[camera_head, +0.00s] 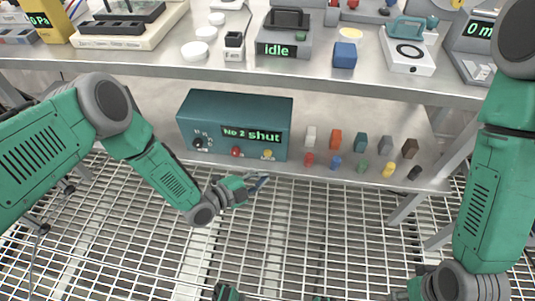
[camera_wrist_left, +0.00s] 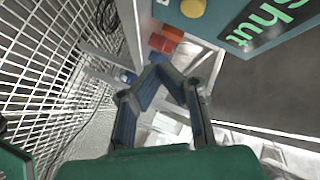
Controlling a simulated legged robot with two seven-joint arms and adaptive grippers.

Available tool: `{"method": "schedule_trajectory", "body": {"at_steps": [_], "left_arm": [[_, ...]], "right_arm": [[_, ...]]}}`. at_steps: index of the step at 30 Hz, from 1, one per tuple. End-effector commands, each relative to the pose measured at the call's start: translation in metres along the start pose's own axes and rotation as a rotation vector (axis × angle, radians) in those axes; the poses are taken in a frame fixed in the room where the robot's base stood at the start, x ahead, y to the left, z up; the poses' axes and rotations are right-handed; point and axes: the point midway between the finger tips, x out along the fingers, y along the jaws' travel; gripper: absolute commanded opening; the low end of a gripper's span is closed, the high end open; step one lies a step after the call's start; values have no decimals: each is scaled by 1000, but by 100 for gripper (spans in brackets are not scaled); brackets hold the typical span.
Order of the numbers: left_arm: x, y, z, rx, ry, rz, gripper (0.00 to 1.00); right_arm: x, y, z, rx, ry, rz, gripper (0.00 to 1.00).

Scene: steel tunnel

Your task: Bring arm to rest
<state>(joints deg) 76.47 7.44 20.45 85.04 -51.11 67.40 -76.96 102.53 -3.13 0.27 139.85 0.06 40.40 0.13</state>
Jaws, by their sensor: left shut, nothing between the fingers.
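My left arm comes in from the left and its gripper (camera_head: 258,185) hangs over the floor grating, in front of the lower shelf and below the teal box. In the left wrist view the blue fingers of this gripper (camera_wrist_left: 163,72) come together at their tips with nothing between them. My right arm (camera_head: 490,190) hangs down the right side, its wrist at the bottom edge of the head view. The right gripper's fingers are out of the picture.
The teal box (camera_head: 235,118) reading "No 2 shut" stands on the lower shelf, beside several small coloured blocks (camera_head: 335,139) and cylinders. The workbench (camera_head: 150,63) above holds instruments, white discs and a blue cube (camera_head: 344,55). The grating (camera_head: 290,240) in front is clear.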

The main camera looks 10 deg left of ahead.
Motion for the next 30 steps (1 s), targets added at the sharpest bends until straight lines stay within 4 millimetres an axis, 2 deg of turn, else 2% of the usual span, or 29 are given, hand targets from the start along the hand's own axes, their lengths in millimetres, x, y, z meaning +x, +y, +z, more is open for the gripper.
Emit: {"method": "schedule_trajectory", "body": {"at_steps": [13,17,20,22,26,27,30], "left_arm": [[0,0,-1,-5,-1,3,0],[-12,4,-10,-123,-42,67,0],[-42,13,-22,-357,-160,186,0],[-80,21,-31,-573,-308,280,0],[-178,28,-44,-962,-691,374,0],[-208,27,-47,-1055,-808,372,0],[-274,21,-56,-1235,-1069,328,0]], "right_arm": [[0,0,0,0,0,0,40],[-9,0,0,0,0,0,40],[-23,0,-1,0,0,0,40],[-36,0,-2,0,0,0,40],[-59,0,-3,0,0,0,40],[-64,0,-4,0,0,0,40],[-73,1,-4,0,0,0,40]]}}
